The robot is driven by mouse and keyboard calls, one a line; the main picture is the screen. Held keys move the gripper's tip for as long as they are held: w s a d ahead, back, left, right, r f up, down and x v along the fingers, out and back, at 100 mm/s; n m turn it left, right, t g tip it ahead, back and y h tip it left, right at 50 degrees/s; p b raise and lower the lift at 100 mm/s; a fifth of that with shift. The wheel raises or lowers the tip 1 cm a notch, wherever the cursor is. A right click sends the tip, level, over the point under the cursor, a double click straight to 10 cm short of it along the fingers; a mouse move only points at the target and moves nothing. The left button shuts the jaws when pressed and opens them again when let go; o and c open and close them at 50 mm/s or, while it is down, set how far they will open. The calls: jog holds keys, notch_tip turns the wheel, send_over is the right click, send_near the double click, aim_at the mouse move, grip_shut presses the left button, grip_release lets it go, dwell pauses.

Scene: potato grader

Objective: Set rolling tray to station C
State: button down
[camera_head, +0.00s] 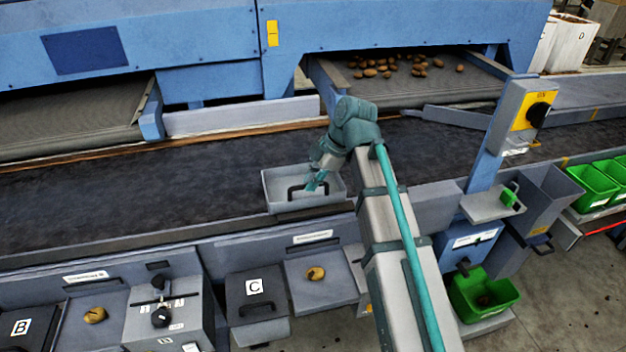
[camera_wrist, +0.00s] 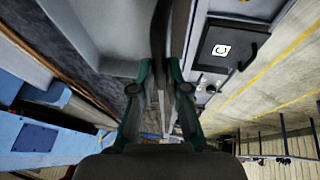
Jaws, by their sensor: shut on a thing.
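The grey rolling tray (camera_head: 272,192) stands at the near edge of the dark belt, with a black handle (camera_head: 296,190) on it. My gripper (camera_head: 318,181) reaches down over the tray and is shut on this handle. In the wrist view my gripper's (camera_wrist: 162,92) two fingers close around a dark bar, and grey tray wall (camera_wrist: 113,35) shows beside it. Station C, a dark panel marked C (camera_head: 251,304), sits below the belt's front rail, a little left of the tray. Its C panel also shows in the wrist view (camera_wrist: 214,62).
The belt (camera_head: 130,208) left of the tray is clear. A grey rail (camera_head: 150,240) runs along its front. A control box with black knobs (camera_head: 168,316) stands left of C, station B (camera_head: 22,326) farther left. A blue post with a yellow switch (camera_head: 527,108) rises at right.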

jog(key=shift+d, duration=0.15)
jog(key=c, duration=1.2)
grip_release()
jog(key=shift+d, duration=0.15)
jog(key=shift+r, duration=0.15)
jog(key=v, duration=1.1)
jog(key=shift+d+r, duration=0.15)
jog(key=shift+r, duration=0.15)
